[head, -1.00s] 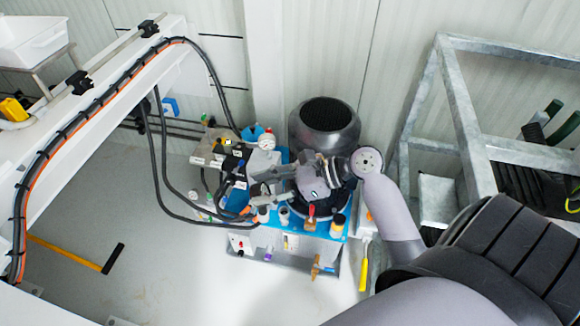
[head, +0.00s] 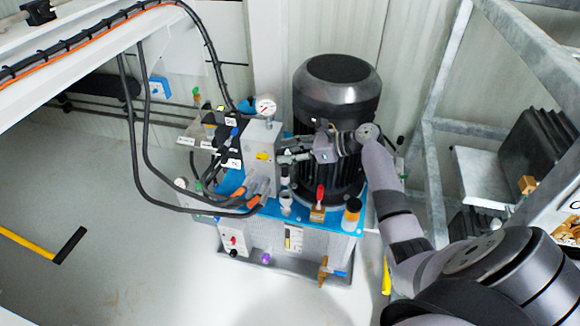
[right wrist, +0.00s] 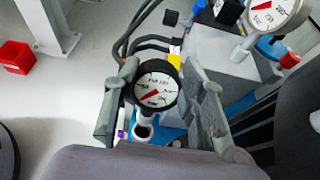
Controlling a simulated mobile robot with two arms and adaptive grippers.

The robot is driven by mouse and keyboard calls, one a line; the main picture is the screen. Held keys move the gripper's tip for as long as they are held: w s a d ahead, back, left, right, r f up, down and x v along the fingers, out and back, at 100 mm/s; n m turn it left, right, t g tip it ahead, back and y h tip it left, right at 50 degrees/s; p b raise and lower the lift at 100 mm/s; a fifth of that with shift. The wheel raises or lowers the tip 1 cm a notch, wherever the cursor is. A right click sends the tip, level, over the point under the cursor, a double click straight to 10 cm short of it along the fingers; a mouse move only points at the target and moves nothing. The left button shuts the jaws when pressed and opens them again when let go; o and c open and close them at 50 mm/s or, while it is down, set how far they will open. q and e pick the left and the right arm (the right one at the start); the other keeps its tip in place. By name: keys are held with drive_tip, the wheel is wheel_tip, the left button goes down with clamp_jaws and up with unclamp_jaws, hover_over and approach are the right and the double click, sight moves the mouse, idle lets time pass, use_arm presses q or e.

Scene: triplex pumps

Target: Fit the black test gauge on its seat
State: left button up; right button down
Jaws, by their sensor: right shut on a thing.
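The black test gauge (right wrist: 156,84), with a white dial and red needle, sits between the two fingers of my right gripper (right wrist: 162,108) in the right wrist view. The gripper is shut on it. In the head view my right gripper (head: 288,158) is beside the grey block on the pump unit; the gauge is too small to make out there. Below the gauge in the right wrist view is an upright white fitting with a dark reddish opening (right wrist: 143,131). I cannot tell whether the gauge's stem touches it, or whether it is the seat. My left gripper is not in view.
The grey block (head: 262,143) carries another gauge (head: 266,106) with a light rim. A large black motor (head: 336,95) stands behind my gripper. Black hoses (head: 137,150) loop at the left.

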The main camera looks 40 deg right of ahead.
drive_tip(key=shift+w+d+f, duration=0.2)
drive_tip(key=shift+w+d, duration=0.05)
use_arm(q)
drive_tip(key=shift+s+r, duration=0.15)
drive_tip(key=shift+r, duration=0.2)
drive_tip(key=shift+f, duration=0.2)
